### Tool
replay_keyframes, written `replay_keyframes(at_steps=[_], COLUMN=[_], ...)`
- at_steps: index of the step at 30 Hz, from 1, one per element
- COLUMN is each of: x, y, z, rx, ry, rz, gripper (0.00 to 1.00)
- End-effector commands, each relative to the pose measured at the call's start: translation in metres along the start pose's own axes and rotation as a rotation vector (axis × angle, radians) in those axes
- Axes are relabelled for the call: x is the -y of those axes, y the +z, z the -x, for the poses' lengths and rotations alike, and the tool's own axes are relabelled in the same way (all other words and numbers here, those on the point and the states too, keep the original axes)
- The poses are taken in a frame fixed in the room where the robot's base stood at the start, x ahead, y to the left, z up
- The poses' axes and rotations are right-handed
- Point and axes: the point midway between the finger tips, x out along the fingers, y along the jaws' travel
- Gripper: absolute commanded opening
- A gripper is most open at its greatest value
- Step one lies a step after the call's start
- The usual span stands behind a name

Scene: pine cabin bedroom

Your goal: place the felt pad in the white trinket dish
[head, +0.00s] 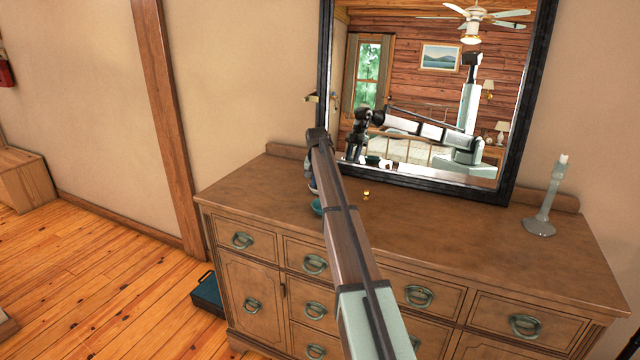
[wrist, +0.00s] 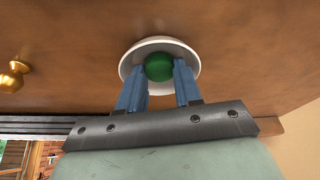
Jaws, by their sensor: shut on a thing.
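My gripper (wrist: 159,78) points down with its two blue fingers shut on the round green felt pad (wrist: 159,66). In the wrist view the white trinket dish (wrist: 138,50) lies right behind the pad, on the wooden top, and its rim shows around the pad and fingertips. I cannot tell how much height is between pad and dish.
A black-framed mirror (head: 515,100) stands at the back. The top between gold object and candlestick is clear.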

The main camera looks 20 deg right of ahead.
Motion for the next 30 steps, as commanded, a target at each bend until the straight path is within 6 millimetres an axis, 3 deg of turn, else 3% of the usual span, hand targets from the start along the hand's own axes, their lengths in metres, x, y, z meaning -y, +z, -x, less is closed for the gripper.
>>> replay_keyframes(at_steps=[12,13,15,24,30], x=[0.000,0.000,0.000,0.000,0.000], y=[0.001,0.001,0.001,0.000,0.000], z=[-0.004,-0.004,-0.004,-0.001,0.023], rx=[0.000,0.000,0.000,-0.001,-0.002], ry=[0.000,0.000,0.000,0.000,-0.001], rz=[0.000,0.000,0.000,0.000,0.000], gripper=[0.06,0.37,0.43,0.45,0.45])
